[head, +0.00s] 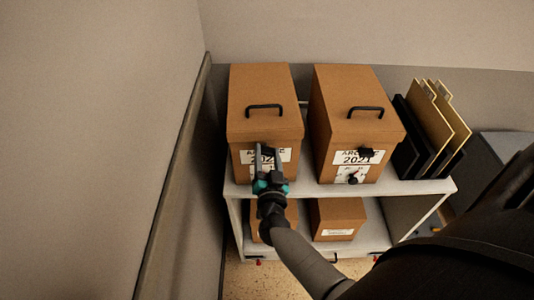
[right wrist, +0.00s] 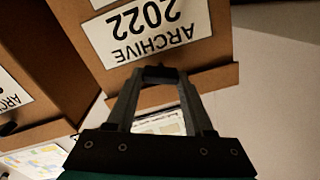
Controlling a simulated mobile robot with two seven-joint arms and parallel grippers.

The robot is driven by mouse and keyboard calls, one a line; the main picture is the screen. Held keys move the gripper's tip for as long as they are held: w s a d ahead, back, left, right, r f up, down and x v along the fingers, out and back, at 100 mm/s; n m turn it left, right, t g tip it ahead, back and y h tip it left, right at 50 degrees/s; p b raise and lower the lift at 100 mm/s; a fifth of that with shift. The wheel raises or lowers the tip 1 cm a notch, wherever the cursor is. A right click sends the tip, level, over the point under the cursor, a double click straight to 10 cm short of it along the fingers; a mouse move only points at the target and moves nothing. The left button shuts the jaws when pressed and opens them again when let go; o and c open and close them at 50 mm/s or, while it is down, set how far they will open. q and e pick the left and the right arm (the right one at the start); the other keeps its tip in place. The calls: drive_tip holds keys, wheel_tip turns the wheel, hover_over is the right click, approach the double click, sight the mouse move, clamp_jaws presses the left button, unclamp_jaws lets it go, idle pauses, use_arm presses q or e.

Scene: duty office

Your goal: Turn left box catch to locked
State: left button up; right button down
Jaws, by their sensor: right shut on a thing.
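The left box (head: 265,88) is a brown archive box with a lid and a black top handle, standing on the upper shelf. Its white label reads ARCHIVE 2022 in the right wrist view (right wrist: 148,28), where it appears upside down. My right gripper (head: 263,150) is in front of the left box's face, over its label. In the right wrist view, its fingers close on a small dark catch (right wrist: 160,74) on the box front. The gripper hides this catch in the head view, and I cannot tell which way it is turned. My left gripper is not in view.
A similar right box (head: 350,90), with a dark catch (head: 366,153), stands close beside it. Folders (head: 437,115) stand further right on the white shelf unit (head: 395,184). Smaller boxes (head: 338,214) sit below. A wall with a rail (head: 178,180) bounds the left.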

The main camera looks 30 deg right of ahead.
drive_tip(key=m, duration=0.2)
drive_tip(key=shift+m, duration=0.4)
drive_tip(key=m, duration=0.1)
drive_tip(key=m+b, duration=0.1)
drive_tip(key=m, duration=0.1)
drive_tip(key=shift+s+d+f+m, duration=0.1)
drive_tip(key=shift+f+m, duration=0.05)
drive_tip(key=shift+m, duration=0.15)
drive_tip(key=m+b, duration=0.1)
drive_tip(key=m, duration=0.3)
drive_tip(key=shift+f, duration=0.1)
drive_tip(key=shift+m+b, duration=0.3)
drive_tip(key=shift+m, duration=1)
drive_tip(key=shift+c, duration=1.4)
unclamp_jaws()
drive_tip(key=shift+s, duration=0.1)
drive_tip(key=v, duration=1.5)
